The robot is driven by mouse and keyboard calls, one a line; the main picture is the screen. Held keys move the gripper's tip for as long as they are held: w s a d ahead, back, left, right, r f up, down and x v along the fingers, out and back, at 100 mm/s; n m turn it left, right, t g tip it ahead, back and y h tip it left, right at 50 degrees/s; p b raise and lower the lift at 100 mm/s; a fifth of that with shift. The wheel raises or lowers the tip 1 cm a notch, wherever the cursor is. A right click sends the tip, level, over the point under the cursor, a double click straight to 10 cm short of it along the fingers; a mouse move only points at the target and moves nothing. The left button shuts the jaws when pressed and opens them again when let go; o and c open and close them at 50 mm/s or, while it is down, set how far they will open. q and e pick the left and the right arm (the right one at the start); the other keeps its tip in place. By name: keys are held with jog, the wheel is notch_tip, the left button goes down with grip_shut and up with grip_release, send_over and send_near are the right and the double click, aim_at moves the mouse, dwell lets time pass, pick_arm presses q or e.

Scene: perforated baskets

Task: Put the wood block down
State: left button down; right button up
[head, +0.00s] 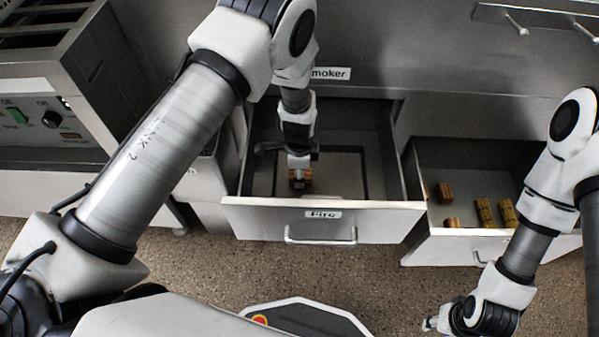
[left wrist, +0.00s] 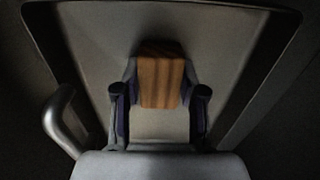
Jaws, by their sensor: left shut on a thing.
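My left gripper (head: 299,180) reaches down inside the open drawer (head: 323,219) labelled "Fire". It is shut on a wood block (head: 307,174), which is orange-brown. In the left wrist view the wood block (left wrist: 160,80) sits between the two fingers of the left gripper (left wrist: 160,108), above or on the drawer's grey floor; I cannot tell if it touches. My right gripper (head: 437,322) is at the lower right, outside the drawers and far from the block. Its fingers are small and partly hidden by the wrist.
A second open drawer (head: 440,248) at the right holds several wood blocks (head: 485,212). A control panel (head: 35,118) with a green switch and a dark knob is at the left. The speckled floor lies open in front of the drawers.

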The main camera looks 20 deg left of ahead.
pick_arm(q)
jog(key=c, duration=0.7)
grip_release()
jog(key=shift+o, duration=0.2)
notch_tip(320, 180, up, 12)
jog(key=p, duration=0.3)
jog(key=shift+r+p, duration=0.15)
jog(key=shift+p, duration=0.25)
